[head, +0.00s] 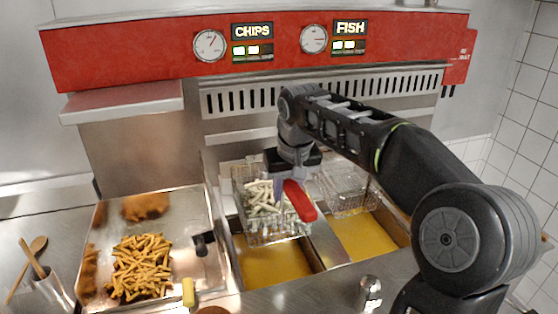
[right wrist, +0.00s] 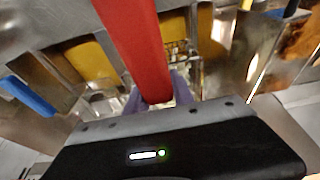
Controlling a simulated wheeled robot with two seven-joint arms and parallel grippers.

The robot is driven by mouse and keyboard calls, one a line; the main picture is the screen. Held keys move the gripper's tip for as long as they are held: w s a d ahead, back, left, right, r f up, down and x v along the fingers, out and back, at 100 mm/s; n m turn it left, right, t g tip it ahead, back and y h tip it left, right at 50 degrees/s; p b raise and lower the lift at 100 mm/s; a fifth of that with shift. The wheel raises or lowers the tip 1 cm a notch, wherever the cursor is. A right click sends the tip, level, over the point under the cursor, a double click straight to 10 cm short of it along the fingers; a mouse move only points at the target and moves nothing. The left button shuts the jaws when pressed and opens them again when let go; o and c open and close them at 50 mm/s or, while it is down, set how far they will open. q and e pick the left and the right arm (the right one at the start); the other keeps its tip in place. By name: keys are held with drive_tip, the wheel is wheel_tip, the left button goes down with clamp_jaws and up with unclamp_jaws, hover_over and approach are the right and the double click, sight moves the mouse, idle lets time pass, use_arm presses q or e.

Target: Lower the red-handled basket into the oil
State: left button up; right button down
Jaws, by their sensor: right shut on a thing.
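The red-handled basket (head: 252,222) is a wire basket holding pale raw chips (head: 262,198). It hangs above the left oil well (head: 272,262), whose yellow oil shows below it. My right gripper (head: 290,192) is shut on its red handle (head: 301,200), reaching in from the right. In the right wrist view the red handle (right wrist: 140,50) runs between the purple-grey fingers (right wrist: 158,95). The basket's far side is partly hidden by the gripper. My left gripper is not in view.
A second wire basket (head: 347,188) is at the right oil well (head: 362,236). A steel tray (head: 190,215) with cooked chips (head: 141,266) stands on the left. The red panel (head: 130,52) with CHIPS and FISH gauges spans the back. A metal shaker (head: 369,292) stands in front.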

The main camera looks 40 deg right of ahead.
drive_tip(key=s+f, duration=0.1)
drive_tip(key=s+a+f, duration=0.1)
drive_tip(key=shift+s+a+f, duration=0.1)
drive_tip(key=shift+s, duration=0.25)
